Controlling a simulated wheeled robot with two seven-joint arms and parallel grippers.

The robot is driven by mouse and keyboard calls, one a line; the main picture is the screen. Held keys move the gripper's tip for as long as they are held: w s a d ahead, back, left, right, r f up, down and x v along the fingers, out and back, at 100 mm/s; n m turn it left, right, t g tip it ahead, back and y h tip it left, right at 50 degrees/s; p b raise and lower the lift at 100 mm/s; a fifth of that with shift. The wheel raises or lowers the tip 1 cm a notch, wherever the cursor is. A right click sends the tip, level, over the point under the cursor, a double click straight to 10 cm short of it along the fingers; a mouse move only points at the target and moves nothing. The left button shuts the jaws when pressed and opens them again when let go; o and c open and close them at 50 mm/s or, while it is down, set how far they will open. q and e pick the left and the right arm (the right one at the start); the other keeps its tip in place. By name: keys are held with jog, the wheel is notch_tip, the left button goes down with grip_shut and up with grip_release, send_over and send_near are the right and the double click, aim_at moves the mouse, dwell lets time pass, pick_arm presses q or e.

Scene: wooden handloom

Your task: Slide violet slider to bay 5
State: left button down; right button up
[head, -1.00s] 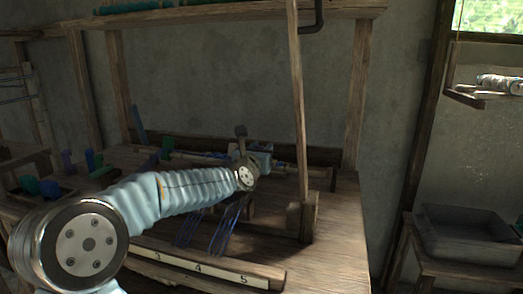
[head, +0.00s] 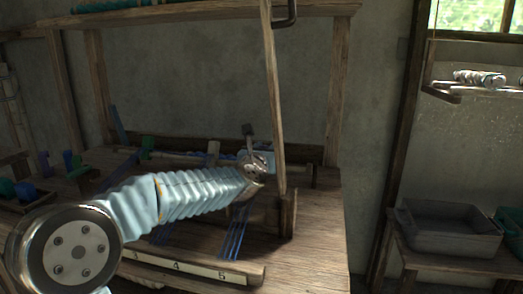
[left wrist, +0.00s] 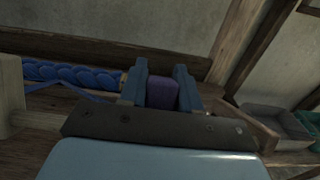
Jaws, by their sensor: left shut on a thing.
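The violet slider (left wrist: 161,93) shows in the left wrist view, between the two dark blue fingers of my left gripper (left wrist: 160,88). The gripper is shut on it. In the head view my left arm reaches across the loom to the right end of the rail, and my left gripper (head: 262,158) is near the upright post there. The slider is hidden in the head view behind the arm. The numbered strip (head: 178,266) at the loom's front shows 3, 4 and 5, with 5 at its right end. My right gripper is not in view.
A wooden upright (head: 274,100) stands close to the gripper. A blue braided cord (left wrist: 70,74) lies left of the fingers. A grey tray (head: 450,228) sits on a side table at the right.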

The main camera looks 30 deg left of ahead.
pick_arm(q)
jog(key=c, duration=0.9)
grip_release()
jog(key=shift+s, duration=0.15)
jog(key=shift+s+d, duration=0.15)
jog(key=shift+s, duration=0.2)
jog(key=b+v, duration=0.2)
jog(key=v, duration=1.1)
jog(key=shift+w+b, duration=0.1)
jog(key=shift+b, duration=0.3)
